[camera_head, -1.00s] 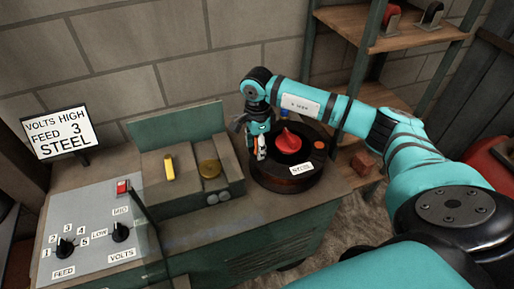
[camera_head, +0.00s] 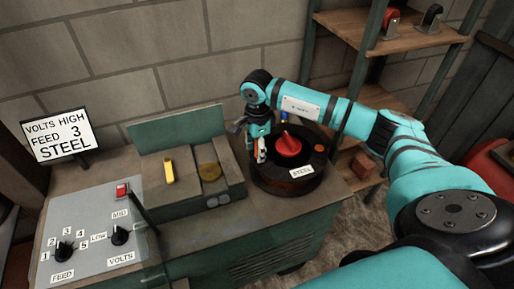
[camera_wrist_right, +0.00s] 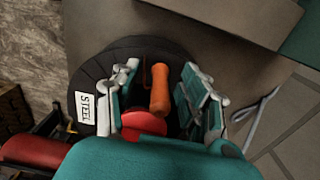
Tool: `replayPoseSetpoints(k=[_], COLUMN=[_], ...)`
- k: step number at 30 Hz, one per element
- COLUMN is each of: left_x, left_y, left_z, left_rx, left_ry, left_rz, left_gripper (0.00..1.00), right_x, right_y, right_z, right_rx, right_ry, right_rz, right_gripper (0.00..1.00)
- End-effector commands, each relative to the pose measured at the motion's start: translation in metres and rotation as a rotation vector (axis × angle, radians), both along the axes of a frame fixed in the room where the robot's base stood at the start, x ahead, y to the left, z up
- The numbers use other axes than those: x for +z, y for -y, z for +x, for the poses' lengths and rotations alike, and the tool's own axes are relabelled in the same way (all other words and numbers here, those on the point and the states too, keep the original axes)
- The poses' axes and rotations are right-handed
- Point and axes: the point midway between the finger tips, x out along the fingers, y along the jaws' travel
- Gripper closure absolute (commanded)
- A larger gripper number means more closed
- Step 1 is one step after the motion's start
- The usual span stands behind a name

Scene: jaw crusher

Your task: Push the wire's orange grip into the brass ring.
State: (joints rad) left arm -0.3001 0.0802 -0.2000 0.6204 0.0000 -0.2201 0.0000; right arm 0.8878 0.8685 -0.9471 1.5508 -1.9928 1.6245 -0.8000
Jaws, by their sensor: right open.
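My right gripper (camera_head: 262,152) points down at the left side of a dark round drum (camera_head: 290,186) in the head view. In the right wrist view, an orange grip (camera_wrist_right: 159,88) lies between the open fingers of my right gripper (camera_wrist_right: 160,80), with gaps on both sides. A thin wire piece shows beside it. The drum has a red cone (camera_head: 288,143) on top and a label (camera_head: 303,172) reading STEEL. My left gripper is out of view.
A yellow bar (camera_head: 169,171) stands on the block left of the ring. A grey panel (camera_head: 95,225) with knobs and a red switch (camera_head: 122,190) lies front left. Shelves (camera_head: 345,25) stand behind the arm.

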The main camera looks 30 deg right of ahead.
Motion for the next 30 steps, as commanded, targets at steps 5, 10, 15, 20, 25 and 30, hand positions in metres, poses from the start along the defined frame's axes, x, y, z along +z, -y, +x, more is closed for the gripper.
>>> replayPoseSetpoints(k=[5, 10, 15, 20, 25, 30], left_x=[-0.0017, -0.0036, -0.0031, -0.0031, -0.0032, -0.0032], left_y=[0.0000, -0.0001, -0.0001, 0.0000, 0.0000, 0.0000], left_z=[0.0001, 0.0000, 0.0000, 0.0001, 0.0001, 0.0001], left_rx=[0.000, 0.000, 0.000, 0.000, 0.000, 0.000], left_ry=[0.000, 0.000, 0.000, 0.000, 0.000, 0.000], left_rz=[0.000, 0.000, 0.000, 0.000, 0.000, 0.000], left_gripper=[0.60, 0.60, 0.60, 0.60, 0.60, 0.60], right_x=[-0.0007, -0.0006, -0.0002, -0.0002, -0.0003, -0.0008], right_y=[0.0000, 0.0002, 0.0001, 0.0000, 0.0000, -0.0001], right_z=[0.0000, -0.0001, -0.0001, 0.0000, -0.0001, -0.0004], right_rx=[0.000, 0.000, 0.000, 0.000, 0.000, 0.000], right_ry=[0.000, 0.000, 0.000, 0.000, -0.001, -0.002], right_rz=[0.000, -0.001, 0.000, 0.000, 0.000, -0.001], right_gripper=[0.56, 0.56, 0.57, 0.78, 1.00, 1.00])
